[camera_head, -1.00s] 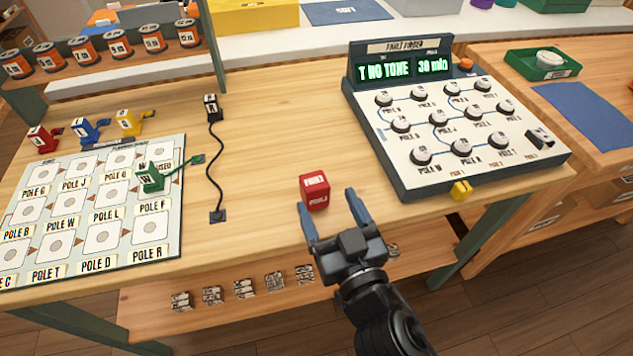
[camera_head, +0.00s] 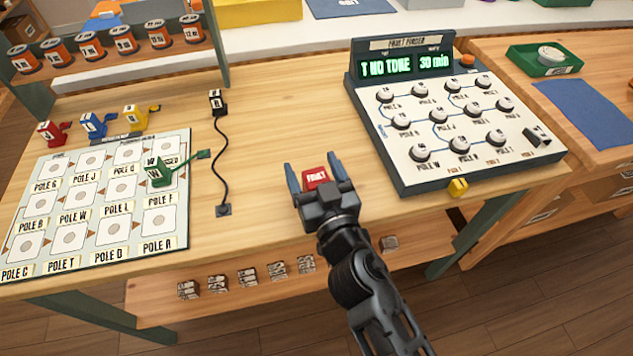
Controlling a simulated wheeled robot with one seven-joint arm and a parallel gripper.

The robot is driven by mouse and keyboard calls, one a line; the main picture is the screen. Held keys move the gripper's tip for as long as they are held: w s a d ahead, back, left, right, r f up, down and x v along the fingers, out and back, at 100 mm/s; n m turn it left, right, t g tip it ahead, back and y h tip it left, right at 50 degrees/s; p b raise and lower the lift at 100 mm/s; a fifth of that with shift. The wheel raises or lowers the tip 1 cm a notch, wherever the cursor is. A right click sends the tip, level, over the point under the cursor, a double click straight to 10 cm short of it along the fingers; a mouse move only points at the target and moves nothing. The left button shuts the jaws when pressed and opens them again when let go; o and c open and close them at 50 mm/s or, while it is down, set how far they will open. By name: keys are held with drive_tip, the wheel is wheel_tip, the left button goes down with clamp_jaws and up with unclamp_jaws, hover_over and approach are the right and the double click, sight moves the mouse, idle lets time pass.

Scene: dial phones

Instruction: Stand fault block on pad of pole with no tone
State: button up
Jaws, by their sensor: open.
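The red fault block (camera_head: 317,178) stands on the bench top, its white label facing up, partly hidden by my gripper. My gripper (camera_head: 312,173) is open, with one finger on each side of the block; I cannot tell whether they touch it. The board of pole pads (camera_head: 97,258) lies at the left, with several round pads above pole name labels. A green piece (camera_head: 158,174) stands on its right side, near POLE F. The fault finder (camera_head: 455,125) stands at the right; its display (camera_head: 404,66) reads "T NO TONE" and "30 min", the start cut off.
Red (camera_head: 52,132), blue (camera_head: 95,124) and yellow (camera_head: 137,117) pieces stand behind the board. A black plug (camera_head: 217,102) with a cord lies between the board and the block. A rack of orange spools (camera_head: 122,38) is at the back left. Bench between cord and fault finder is mostly clear.

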drive_tip(key=shift+c, duration=0.2)
drive_tip(key=c, duration=1.1)
drive_tip(key=shift+r, duration=0.1)
drive_tip(key=shift+c, duration=0.2)
